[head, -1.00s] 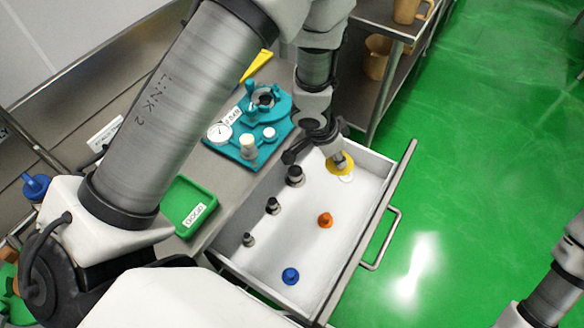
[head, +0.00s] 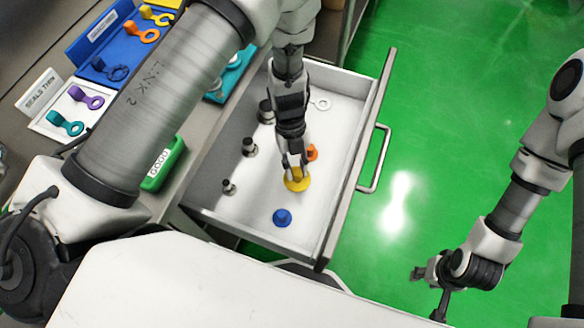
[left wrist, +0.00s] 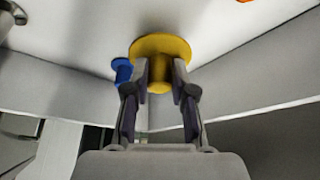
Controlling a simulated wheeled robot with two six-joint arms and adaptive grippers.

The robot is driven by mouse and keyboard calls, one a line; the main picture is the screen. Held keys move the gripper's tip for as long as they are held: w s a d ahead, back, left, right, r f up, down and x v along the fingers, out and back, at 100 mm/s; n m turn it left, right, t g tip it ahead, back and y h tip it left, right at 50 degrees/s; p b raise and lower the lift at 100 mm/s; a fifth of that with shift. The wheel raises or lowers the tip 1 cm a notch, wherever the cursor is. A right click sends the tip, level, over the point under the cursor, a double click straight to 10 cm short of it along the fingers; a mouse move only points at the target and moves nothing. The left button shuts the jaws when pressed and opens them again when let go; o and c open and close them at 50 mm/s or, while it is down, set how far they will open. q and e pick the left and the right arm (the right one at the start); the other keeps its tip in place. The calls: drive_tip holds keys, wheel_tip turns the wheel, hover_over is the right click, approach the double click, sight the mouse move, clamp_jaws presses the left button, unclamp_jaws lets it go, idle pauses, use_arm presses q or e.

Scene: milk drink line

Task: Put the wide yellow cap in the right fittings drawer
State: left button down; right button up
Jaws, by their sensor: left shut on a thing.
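The wide yellow cap (head: 298,184) is held by its stem in my left gripper (head: 294,168), inside the outline of the open drawer (head: 250,197). In the left wrist view, the fingers (left wrist: 160,72) pinch the stem of the cap (left wrist: 160,43), with its wide flange beyond the tips. I cannot tell whether the flange touches the drawer floor. A blue cap (head: 282,217) lies just below it in the head view, and an orange fitting (head: 312,153) is just above, partly hidden by the gripper. My right gripper (head: 429,294) is open and empty, outside the drawer.
Several dark metal fittings (head: 249,147) stand along the drawer's left side. A white ring (head: 320,103) lies near its far end. The drawer handle (head: 375,160) sticks out over the green floor (head: 420,120). A green tray (head: 163,163) and seal boards (head: 75,108) are on the counter.

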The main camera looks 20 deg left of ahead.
sight(296, 174)
use_arm(q)
drive_tip(key=shift+f, duration=1.85)
drive_tip(key=shift+f, duration=0.15)
drive_tip(key=c, duration=1)
unclamp_jaws()
drive_tip(key=shift+o, duration=0.2)
drive_tip(key=shift+r, duration=0.35)
drive_tip(key=v, duration=1.1)
drive_tip(key=shift+r, duration=0.35)
drive_tip(key=shift+a, duration=0.15)
